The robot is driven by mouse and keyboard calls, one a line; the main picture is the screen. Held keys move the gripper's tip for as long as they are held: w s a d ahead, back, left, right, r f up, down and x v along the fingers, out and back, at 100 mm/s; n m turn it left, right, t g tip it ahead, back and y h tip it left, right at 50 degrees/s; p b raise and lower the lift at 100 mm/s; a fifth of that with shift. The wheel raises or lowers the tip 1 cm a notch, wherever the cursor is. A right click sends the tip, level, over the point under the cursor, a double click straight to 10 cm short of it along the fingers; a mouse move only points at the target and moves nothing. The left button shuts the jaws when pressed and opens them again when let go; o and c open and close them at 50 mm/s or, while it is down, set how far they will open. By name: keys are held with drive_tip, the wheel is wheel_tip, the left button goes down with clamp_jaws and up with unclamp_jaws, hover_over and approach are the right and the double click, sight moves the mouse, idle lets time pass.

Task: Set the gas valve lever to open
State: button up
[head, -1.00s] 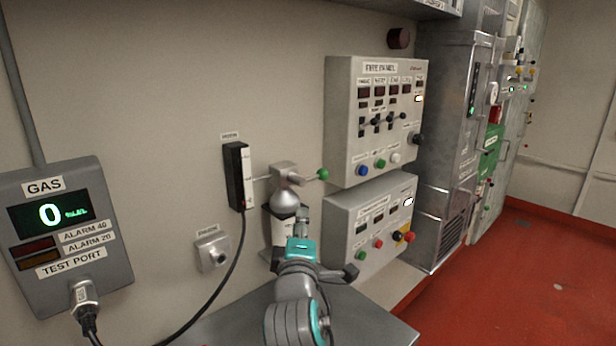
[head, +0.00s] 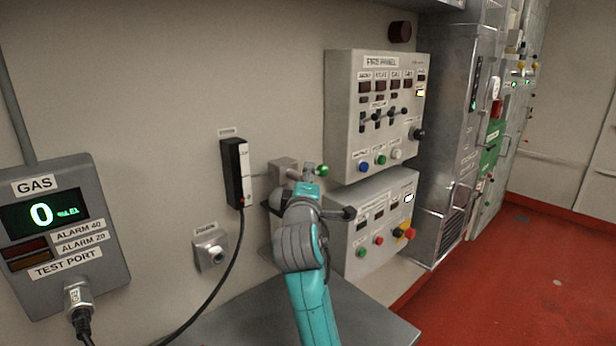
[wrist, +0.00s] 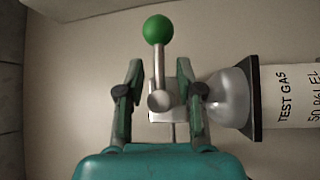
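The gas valve lever is a metal rod with a green ball knob (head: 321,171), on a metal valve body (head: 283,168) at the wall. In the wrist view the green knob (wrist: 158,30) is at the top centre, and its rod (wrist: 159,70) runs down to a round pivot. My gripper (wrist: 161,75) is open, one finger on each side of the rod, with visible gaps in this view. I cannot tell how deep the fingers reach. The test gas bottle (wrist: 285,103) lies to the right in the wrist view.
The fire panel (head: 340,110) and a lower control box (head: 345,240) are right of the valve. A black flow meter (head: 236,172), a cable and a small wall box (head: 211,250) are left. The gas display (head: 110,262) is far left. A grey tabletop (head: 380,328) is below.

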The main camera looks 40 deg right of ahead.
drive_tip(key=shift+w+d, duration=0.25)
drive_tip(key=shift+c, duration=0.2)
clamp_jaws()
